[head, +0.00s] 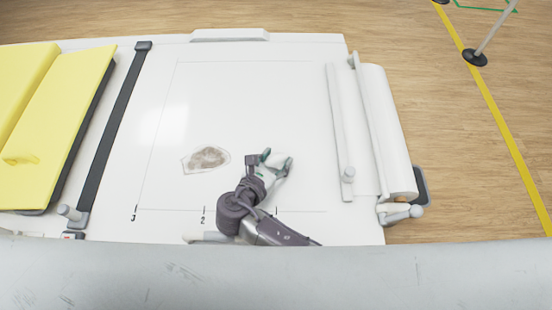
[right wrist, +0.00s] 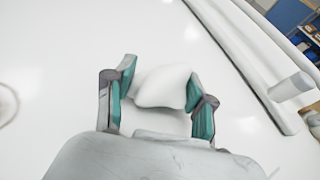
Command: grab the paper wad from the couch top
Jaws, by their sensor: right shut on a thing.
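The paper wad (right wrist: 165,86) is a crumpled white lump between the teal-lined fingers of my right gripper (right wrist: 158,95) in the right wrist view. In the head view my right gripper (head: 272,165) is over the white couch top (head: 250,95), near its front half, with the white wad (head: 278,167) at its fingers. The right gripper is shut on the wad. I cannot tell whether the wad still touches the white surface. My left gripper does not show in either view.
A flat stained patch (head: 206,159) lies left of the gripper. A yellow pad (head: 65,120) and black strap (head: 115,130) are at the left. A white paper roll (head: 387,130) on a holder edges the right side. A pale grey band (head: 270,275) crosses the front.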

